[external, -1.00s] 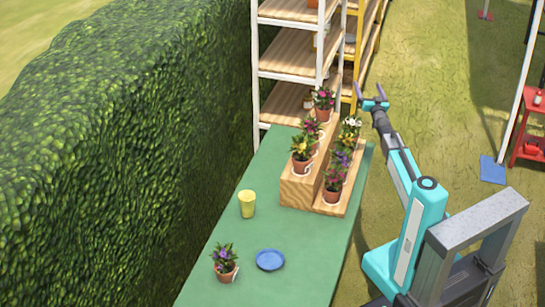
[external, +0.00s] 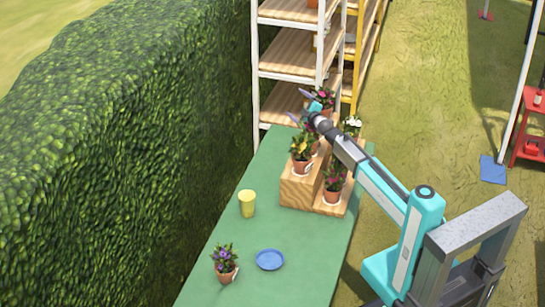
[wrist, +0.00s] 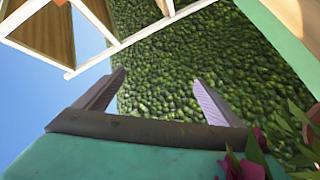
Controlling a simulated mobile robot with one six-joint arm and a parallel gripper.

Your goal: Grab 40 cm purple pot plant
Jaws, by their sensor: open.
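A potted plant with purple flowers (external: 225,260) stands on the green table near its front, beside the blue plate, with a white tag on its pot. In the earlier picture another purple-flowered pot stood on the lower step of the wooden stand; my arm now covers most of that spot. No size labels can be read. My gripper (external: 299,105) is above the far end of the stand, over the potted plants. In the wrist view my gripper (wrist: 160,80) is open and empty, its jaws pointing toward the hedge.
The wooden stepped stand (external: 298,190) holds several potted plants. A yellow cup (external: 247,204) and a blue plate (external: 270,259) are on the green table (external: 210,290). A white shelf (external: 287,55) stands behind, and the hedge (wrist: 180,65) runs along the left.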

